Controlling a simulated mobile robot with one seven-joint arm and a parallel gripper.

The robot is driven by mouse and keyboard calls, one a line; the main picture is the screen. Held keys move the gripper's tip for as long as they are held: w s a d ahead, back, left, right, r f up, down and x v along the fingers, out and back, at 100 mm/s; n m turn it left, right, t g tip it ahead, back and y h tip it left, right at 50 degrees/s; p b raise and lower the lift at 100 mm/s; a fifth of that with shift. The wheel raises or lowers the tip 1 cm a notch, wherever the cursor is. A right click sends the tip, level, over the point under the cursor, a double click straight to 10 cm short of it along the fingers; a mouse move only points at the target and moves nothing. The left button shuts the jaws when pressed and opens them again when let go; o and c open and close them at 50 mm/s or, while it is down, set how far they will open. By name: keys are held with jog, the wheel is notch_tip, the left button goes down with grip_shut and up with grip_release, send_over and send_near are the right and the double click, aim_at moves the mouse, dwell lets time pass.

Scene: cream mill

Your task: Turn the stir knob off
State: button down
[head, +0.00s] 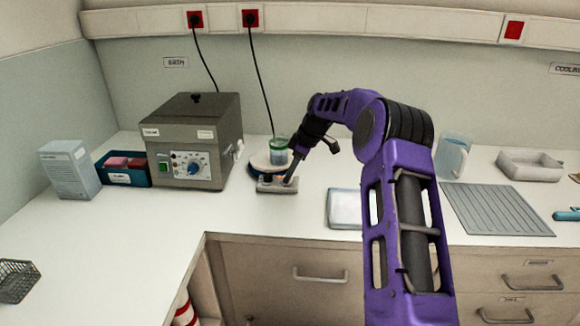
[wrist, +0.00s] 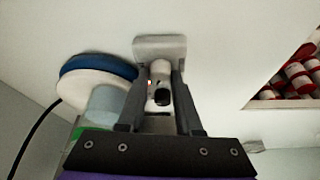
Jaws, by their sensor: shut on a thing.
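The stirrer has a round white top with a blue rim (wrist: 85,80) and a grey control base (head: 270,187) at its front; a beaker with green in it (head: 278,150) stands on the top. In the wrist view the stir knob (wrist: 162,97), small and dark, sits between my fingers, with a small red light glowing beside it. My gripper (head: 290,180) reaches down at the control base and is shut on the knob; its fingers also show in the wrist view (wrist: 162,75). The knob's exact angle is hard to read.
A grey bath box (head: 191,140) with a blue dial stands left of the stirrer, with a blue rack (head: 125,177) beyond it. A white tray (head: 345,208) lies to the right. A ribbed grey mat (head: 495,210) and a clear jug (head: 452,155) are farther right.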

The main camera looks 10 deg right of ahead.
jog(key=n+g+p, duration=0.1)
jog(key=n, duration=0.2)
jog(key=shift+w+n+p, duration=0.15)
jog(key=shift+n+p, duration=0.25)
jog(key=shift+n+g, duration=0.9)
jog(key=shift+n, duration=1.2)
jog(key=c, duration=0.6)
grip_release()
